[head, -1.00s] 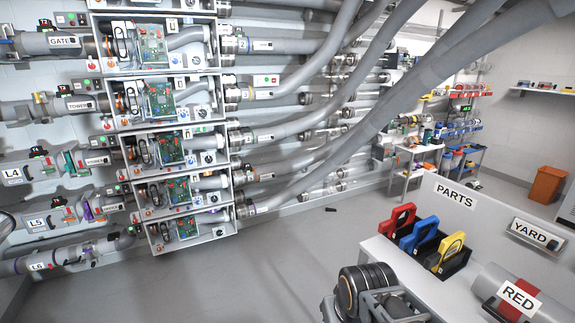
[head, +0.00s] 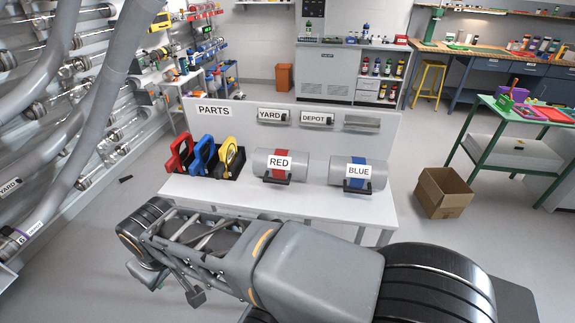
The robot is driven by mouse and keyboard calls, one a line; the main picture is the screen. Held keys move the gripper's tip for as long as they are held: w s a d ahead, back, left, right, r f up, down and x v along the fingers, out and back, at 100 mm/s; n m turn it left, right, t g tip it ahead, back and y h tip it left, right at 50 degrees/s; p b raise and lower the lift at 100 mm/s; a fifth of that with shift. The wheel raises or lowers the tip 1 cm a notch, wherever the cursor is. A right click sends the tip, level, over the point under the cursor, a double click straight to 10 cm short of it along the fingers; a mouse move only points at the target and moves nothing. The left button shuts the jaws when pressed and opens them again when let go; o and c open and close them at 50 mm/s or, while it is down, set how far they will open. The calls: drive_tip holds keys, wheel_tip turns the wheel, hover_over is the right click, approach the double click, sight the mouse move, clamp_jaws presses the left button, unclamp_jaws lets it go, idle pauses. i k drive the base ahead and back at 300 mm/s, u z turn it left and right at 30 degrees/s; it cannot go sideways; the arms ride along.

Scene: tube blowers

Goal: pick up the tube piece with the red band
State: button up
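The tube piece with the red band (head: 300,165) is a short grey cylinder lying on its side on the white parts table, in the middle of the head view. A RED label (head: 280,162) on a dark holder stands in front and hides part of the band. A similar grey tube piece with a blue band (head: 338,172) lies to its right behind a BLUE label. My arm lies folded across the front of the view, apart from both tubes. What seems to be my gripper (head: 188,290) is low at the left, away from the table; its fingers are not clear.
The white table (head: 300,203) has an upright back panel with PARTS, YARD and DEPOT signs. Red, blue and yellow handled pieces (head: 205,158) stand in a black holder left of the tubes. A cardboard box (head: 443,193) is on the floor at right. Large grey pipes are at left.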

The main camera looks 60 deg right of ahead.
sight(284, 167)
drive_tip(key=z, duration=1.9)
